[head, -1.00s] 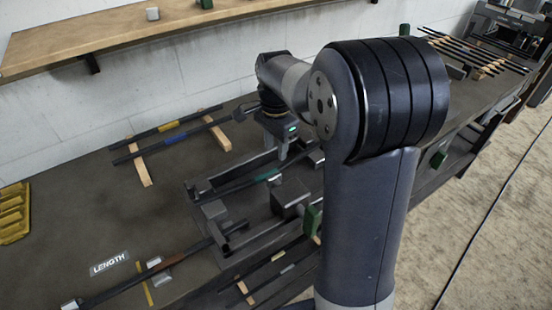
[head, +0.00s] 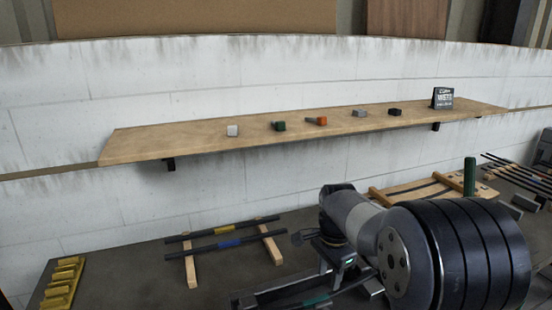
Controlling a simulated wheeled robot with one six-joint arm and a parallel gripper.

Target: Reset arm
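My arm rises at the lower right of the head view, its large dark ribbed joint in front. My gripper (head: 334,280) points down over the bench at the bottom centre, left of that joint. A dark rod with a green band (head: 316,300) lies right below or at the fingertips. I cannot tell whether the fingers touch it or how far apart they are. The frame edge and my arm hide much of the fixture around that rod.
Two dark rods, one with a yellow band (head: 224,229) and one with a blue band (head: 229,243), lie across wooden strips to the left. A yellow rack (head: 62,284) stands at far left. A wall shelf (head: 190,138) holds several small blocks and a sign (head: 442,98).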

